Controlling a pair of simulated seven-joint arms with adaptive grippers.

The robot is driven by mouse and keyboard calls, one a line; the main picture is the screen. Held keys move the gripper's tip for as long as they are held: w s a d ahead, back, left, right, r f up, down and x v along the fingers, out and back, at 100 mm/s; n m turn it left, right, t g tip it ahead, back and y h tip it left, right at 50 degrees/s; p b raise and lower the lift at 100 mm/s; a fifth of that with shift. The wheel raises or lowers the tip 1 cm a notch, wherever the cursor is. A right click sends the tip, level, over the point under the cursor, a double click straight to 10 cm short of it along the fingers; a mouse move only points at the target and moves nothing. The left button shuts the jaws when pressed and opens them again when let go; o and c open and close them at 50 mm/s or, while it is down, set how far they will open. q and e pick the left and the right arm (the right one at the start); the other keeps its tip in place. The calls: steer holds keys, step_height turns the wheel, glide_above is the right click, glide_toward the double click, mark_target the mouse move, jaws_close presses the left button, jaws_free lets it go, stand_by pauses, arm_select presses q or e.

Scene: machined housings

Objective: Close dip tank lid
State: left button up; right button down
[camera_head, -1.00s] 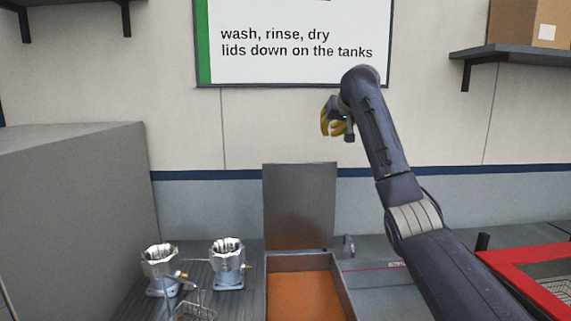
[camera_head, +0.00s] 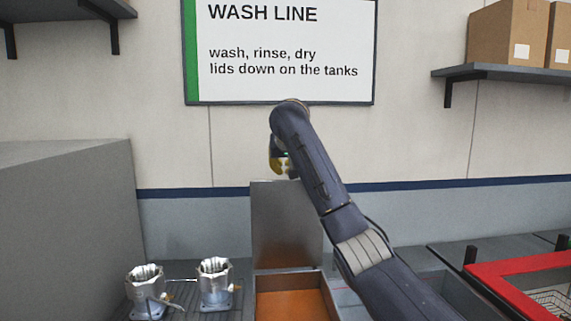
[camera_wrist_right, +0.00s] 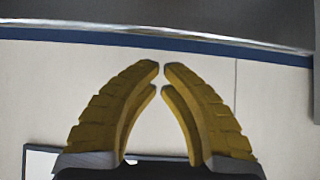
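The dip tank lid (camera_head: 286,225) is a grey metal panel standing upright at the back of the tank (camera_head: 258,287), which is open with an orange-brown inside. My right gripper (camera_head: 281,166) has yellow fingers and appears just above the lid's top edge; my arm partly hides it. In the right wrist view, the yellow fingers (camera_wrist_right: 161,70) are closed together almost tip to tip with nothing between them. A grey metal surface with a bright edge, apparently the lid (camera_wrist_right: 170,15), crosses the top of that view, apart from the fingertips. My left gripper is not in view.
Two machined housings (camera_head: 215,283) (camera_head: 146,291) stand on the ribbed drainboard left of the tank. A red-rimmed bin (camera_head: 500,272) with a wire basket is at the right. A tall grey block (camera_head: 65,215) fills the left side. A sign (camera_head: 280,50) hangs on the wall behind.

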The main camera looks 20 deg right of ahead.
steer(key=shift+f, duration=2.05)
steer(key=shift+s, duration=0.1)
